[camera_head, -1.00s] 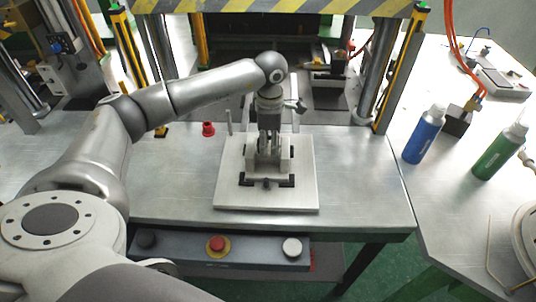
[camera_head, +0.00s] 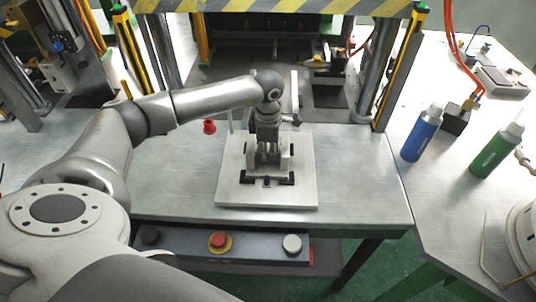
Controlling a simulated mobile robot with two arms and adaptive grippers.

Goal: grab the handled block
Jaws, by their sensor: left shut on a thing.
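The handled block (camera_head: 284,158) is a grey metal piece on a pale square plate (camera_head: 300,197) on the metal table. My left arm comes in from the left and reaches over the plate. My left gripper (camera_head: 267,158) points straight down at the middle of the block and is shut on it. The gripper hides much of the block's centre, including its handle. My right gripper is not in view.
A small red knob (camera_head: 209,127) stands left of the plate. A control panel (camera_head: 262,247) with a red button runs along the table front. A blue bottle (camera_head: 421,135) and a green bottle (camera_head: 495,150) stand on the right table. A striped press frame (camera_head: 290,6) rises behind.

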